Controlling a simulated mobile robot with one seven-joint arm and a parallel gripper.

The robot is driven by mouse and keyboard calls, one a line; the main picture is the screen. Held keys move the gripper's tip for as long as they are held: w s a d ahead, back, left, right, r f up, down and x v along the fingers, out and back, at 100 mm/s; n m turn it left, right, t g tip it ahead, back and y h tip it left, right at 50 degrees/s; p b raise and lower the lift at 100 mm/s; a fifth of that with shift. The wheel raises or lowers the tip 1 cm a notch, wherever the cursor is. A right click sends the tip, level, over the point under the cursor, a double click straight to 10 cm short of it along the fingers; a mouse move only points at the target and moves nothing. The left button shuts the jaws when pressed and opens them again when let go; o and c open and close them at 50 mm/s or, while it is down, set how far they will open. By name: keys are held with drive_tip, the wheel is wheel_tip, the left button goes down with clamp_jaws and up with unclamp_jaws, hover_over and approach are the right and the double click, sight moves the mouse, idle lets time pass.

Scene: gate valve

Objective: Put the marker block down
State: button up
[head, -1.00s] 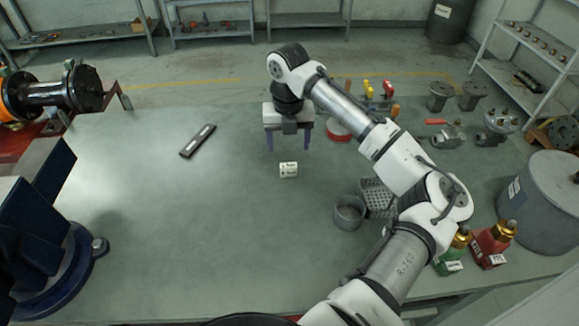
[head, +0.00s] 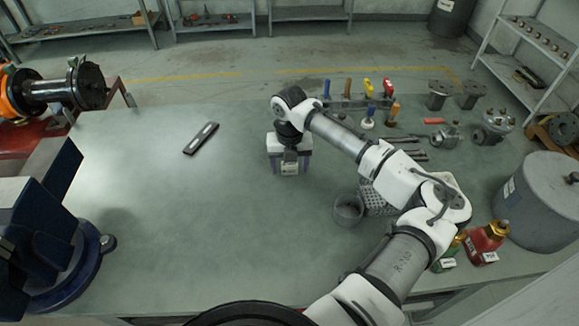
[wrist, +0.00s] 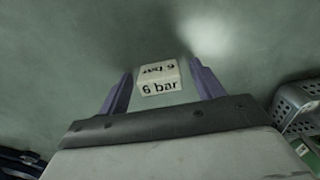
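The marker block (head: 289,169) is a small white block with dark lettering, standing on the green-grey table (head: 230,240) near its middle. In the wrist view the block (wrist: 159,79) reads "6 bar" on two faces. My gripper (head: 290,171) is low over the table with its purple fingers on either side of the block. In the wrist view the gripper (wrist: 162,84) is open, with a narrow gap between each finger and the block. The gripper body covers the block's upper part in the head view.
A grey cup (head: 348,210) and a perforated metal basket (head: 377,196) stand to the right, under my arm. A dark level-like bar (head: 201,139) lies to the left. A blue vise (head: 60,250) stands at the front left. The table between is clear.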

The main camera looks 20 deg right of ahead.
drive_tip(key=c, duration=1)
drive_tip(key=shift+r, duration=0.15)
wheel_tip(320, 180, up, 19)
drive_tip(key=b, duration=0.4)
